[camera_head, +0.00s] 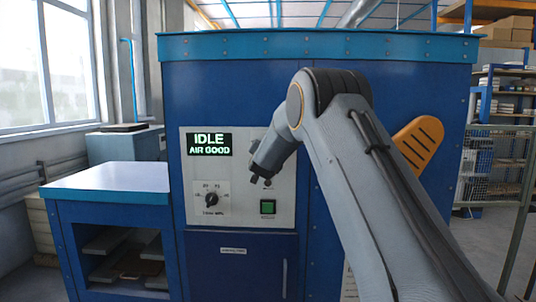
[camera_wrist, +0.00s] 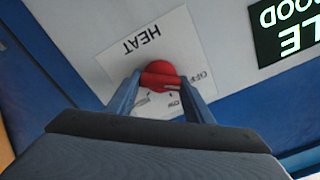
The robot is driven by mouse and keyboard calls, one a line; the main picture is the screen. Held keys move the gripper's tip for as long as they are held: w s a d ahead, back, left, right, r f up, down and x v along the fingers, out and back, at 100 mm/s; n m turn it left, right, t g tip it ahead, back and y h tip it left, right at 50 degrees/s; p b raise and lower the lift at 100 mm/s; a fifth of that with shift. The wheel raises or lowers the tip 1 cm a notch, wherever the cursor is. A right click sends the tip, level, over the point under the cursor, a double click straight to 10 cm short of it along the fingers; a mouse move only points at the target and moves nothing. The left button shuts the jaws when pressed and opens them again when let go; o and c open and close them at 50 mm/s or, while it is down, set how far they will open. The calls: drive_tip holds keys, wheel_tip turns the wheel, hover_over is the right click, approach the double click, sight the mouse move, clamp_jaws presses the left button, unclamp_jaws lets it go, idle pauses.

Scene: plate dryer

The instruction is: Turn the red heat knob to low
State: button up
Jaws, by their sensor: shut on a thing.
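The red heat knob (camera_wrist: 160,70) sits on a white plate (camera_wrist: 117,62) marked HEAT, which appears tilted and upside down in the wrist view. My gripper (camera_wrist: 159,80) is shut on the knob, one finger on each side. The word OFF shows just right of the knob; other marks below it are partly covered by the fingers. I cannot tell which setting the knob points to. In the head view my gripper (camera_head: 263,177) is at the grey control panel (camera_head: 240,205), and my arm hides the knob.
A display (camera_head: 209,144) reads IDLE, AIR GOOD. A black dial (camera_head: 211,199) and a green button (camera_head: 267,206) are on the same panel. A blue side table (camera_head: 108,184) stands at the left. An orange slotted handle (camera_head: 419,143) is to the right, behind my arm.

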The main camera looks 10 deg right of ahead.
drive_tip(key=m+b, duration=0.2)
drive_tip(key=b, duration=0.1)
drive_tip(key=m+b, duration=0.2)
drive_tip(key=b, duration=0.1)
drive_tip(key=m+b, duration=0.2)
drive_tip(key=b, duration=0.1)
drive_tip(key=shift+f+b, duration=0.3)
drive_tip(key=shift+f, duration=0.1)
drive_tip(key=m+b, duration=0.4)
drive_tip(key=b, duration=0.1)
drive_tip(key=shift+d+r+m+b, duration=0.1)
drive_tip(key=shift+m+b, duration=0.2)
drive_tip(key=shift+b, duration=0.1)
drive_tip(key=o, duration=1)
drive_tip(key=shift+o, duration=0.2)
drive_tip(key=shift+r, duration=0.1)
drive_tip(key=shift+s, duration=0.1)
drive_tip(key=b+v, duration=0.1)
drive_tip(key=v, duration=0.6)
drive_tip(key=shift+s+b, duration=0.35)
drive_tip(key=shift+b, duration=0.05)
